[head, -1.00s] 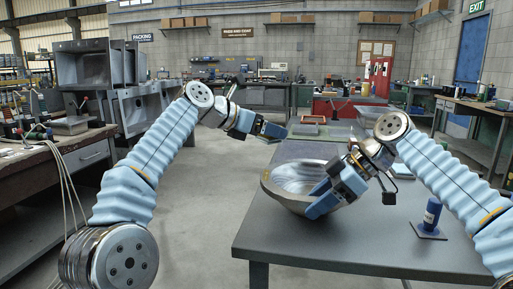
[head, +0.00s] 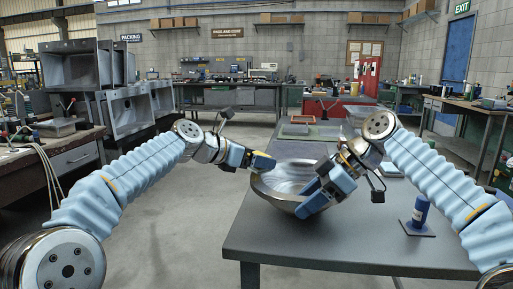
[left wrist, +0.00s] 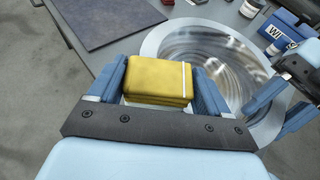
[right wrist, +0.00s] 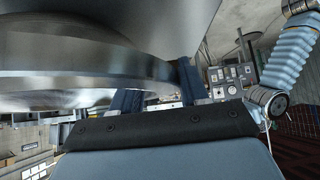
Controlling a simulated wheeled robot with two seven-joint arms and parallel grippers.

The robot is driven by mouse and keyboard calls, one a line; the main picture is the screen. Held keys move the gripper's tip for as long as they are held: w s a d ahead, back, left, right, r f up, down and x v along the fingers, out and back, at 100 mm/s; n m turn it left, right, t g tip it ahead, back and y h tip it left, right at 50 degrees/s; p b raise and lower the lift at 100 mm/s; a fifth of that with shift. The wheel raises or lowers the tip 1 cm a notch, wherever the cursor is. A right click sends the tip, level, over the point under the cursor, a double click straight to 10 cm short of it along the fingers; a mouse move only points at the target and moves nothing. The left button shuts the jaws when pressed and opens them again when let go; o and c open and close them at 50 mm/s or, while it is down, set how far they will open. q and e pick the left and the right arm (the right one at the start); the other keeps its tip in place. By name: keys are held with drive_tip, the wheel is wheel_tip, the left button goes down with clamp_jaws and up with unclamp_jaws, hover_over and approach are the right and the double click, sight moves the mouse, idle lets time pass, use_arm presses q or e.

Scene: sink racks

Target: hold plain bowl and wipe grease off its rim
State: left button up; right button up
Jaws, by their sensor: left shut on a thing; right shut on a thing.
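The plain metal bowl (head: 290,172) sits tilted at the left edge of the grey table; its shiny inside shows in the left wrist view (left wrist: 205,55). My right gripper (head: 314,200) is shut on the bowl's near right rim; the bowl's wall fills the top left of the right wrist view (right wrist: 80,75). My left gripper (head: 264,161) is at the bowl's far left rim, shut on a yellow sponge (left wrist: 157,78). The sponge overlaps the rim in the left wrist view; I cannot tell whether they touch. I cannot make out any grease on the rim.
Trays (head: 300,131) lie at the far end. A blue box (left wrist: 282,28) and a dark mat (left wrist: 105,18) show in the left wrist view. The table's front is clear.

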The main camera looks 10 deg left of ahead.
sight(254, 182)
use_arm(q)
drive_tip(key=shift+s+f, duration=0.1)
drive_tip(key=shift+s, duration=0.45)
use_arm(e)
drive_tip(key=shift+f, duration=0.1)
use_arm(q)
drive_tip(key=shift+s+d, duration=0.2)
drive_tip(key=shift+s, duration=1.35)
drive_tip(key=shift+s+d, duration=0.2)
drive_tip(key=shift+s, duration=1.3)
drive_tip(key=shift+w+a, duration=0.2)
drive_tip(key=shift+w, duration=1.55)
drive_tip(key=shift+w+a, duration=0.15)
drive_tip(key=shift+w, duration=1.8)
drive_tip(key=shift+r, duration=4.1)
drive_tip(key=shift+s, duration=0.1)
use_arm(e)
drive_tip(key=o, duration=1.1)
